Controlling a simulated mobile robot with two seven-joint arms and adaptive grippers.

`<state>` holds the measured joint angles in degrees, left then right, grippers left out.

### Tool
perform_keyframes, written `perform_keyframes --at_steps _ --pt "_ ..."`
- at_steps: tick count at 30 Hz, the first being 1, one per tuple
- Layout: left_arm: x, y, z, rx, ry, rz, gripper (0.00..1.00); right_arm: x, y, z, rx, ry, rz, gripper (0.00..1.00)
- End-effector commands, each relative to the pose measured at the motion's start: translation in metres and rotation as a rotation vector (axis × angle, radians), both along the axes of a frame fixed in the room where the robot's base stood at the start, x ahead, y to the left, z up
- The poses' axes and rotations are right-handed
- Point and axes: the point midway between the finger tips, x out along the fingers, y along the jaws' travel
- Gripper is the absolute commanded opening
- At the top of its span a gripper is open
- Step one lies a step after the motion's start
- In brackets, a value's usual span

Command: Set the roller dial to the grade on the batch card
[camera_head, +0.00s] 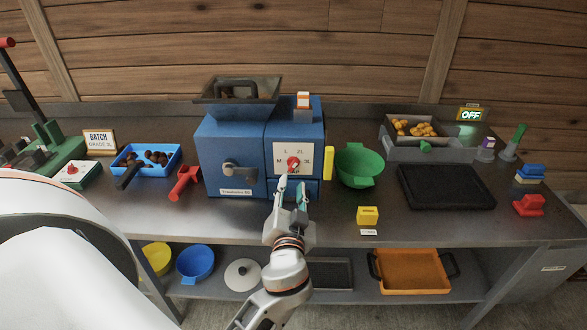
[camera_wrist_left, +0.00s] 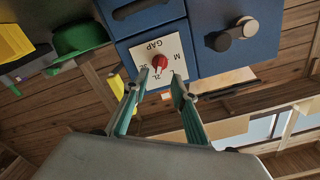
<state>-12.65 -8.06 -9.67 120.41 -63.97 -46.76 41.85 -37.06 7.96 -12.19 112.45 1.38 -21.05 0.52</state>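The batch card (camera_head: 99,141) stands at the back left of the bench and appears to read "GRADE 3L". The roller dial (camera_head: 293,163) is a red knob on a white plate marked M, L, 3L and GAP, on the front of the blue machine (camera_head: 233,150). It also shows in the left wrist view (camera_wrist_left: 159,62); I cannot tell clearly which mark it points at. My left gripper (camera_head: 291,184) is open in front of the dial, its fingertips apart and just short of the knob. One fingertip covers part of the plate's edge in the wrist view. My right gripper is not in view.
A black-knobbed lever (camera_head: 236,170) sits left of the dial. A yellow handle (camera_head: 328,163) and a green bowl (camera_head: 359,165) are close on the right. A yellow block (camera_head: 368,214) stands at the front.

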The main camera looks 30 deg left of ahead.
Motion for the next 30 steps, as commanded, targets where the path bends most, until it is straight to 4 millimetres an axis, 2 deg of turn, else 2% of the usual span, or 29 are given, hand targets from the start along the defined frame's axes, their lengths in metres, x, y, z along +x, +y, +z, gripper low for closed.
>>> perform_keyframes --at_steps 5,15,20,28,29,30 --pt "0.017 0.007 0.005 0.005 -0.013 -0.004 0.26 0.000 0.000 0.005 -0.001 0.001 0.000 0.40" --pt "0.058 0.033 0.004 0.005 -0.009 -0.004 0.26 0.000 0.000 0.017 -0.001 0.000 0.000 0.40" --pt "0.066 0.038 0.003 0.003 -0.009 -0.003 0.26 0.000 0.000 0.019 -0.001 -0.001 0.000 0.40" --pt "0.067 0.039 0.002 0.002 -0.008 -0.002 0.26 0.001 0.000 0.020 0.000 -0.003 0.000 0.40" --pt "0.067 0.039 0.002 0.002 -0.008 -0.002 0.21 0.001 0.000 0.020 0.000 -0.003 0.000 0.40" --pt "0.067 0.039 0.002 0.002 -0.008 -0.002 0.11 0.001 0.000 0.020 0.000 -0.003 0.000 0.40"
